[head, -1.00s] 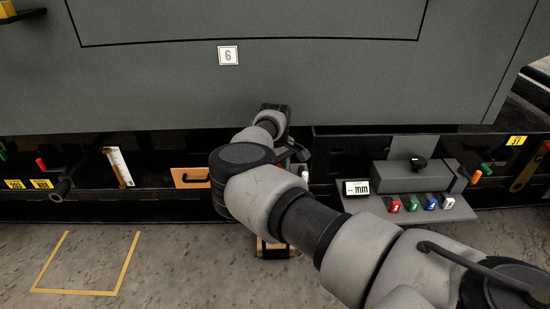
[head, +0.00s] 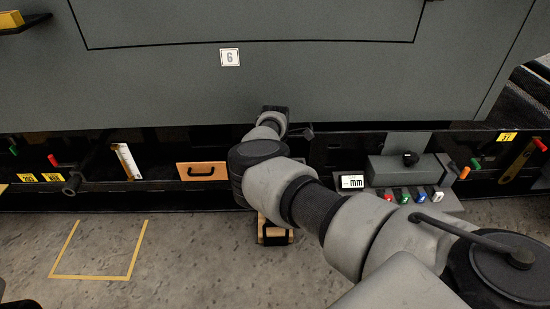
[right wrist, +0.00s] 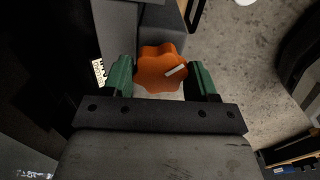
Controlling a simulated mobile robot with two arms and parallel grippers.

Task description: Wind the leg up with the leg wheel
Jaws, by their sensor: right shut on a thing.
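The leg wheel (right wrist: 155,68) is an orange, lobed knob with a white mark pointing to the upper right in the right wrist view. My right gripper (right wrist: 161,78) has its green fingers on either side of the wheel and is shut on it. In the head view my right arm reaches to the underside of the grey enclosure (head: 330,90); the gripper and wheel are hidden there. A yellow-and-black foot (head: 275,236) stands at floor level below the arm; I cannot tell if it is the leg. My left gripper is not in view.
An orange drawer front (head: 203,171) with a black handle is left of my arm. A gauge display (head: 352,182) reading mm and several coloured tags (head: 438,196) sit on a grey shelf at the right. A yellow floor outline (head: 92,277) is empty.

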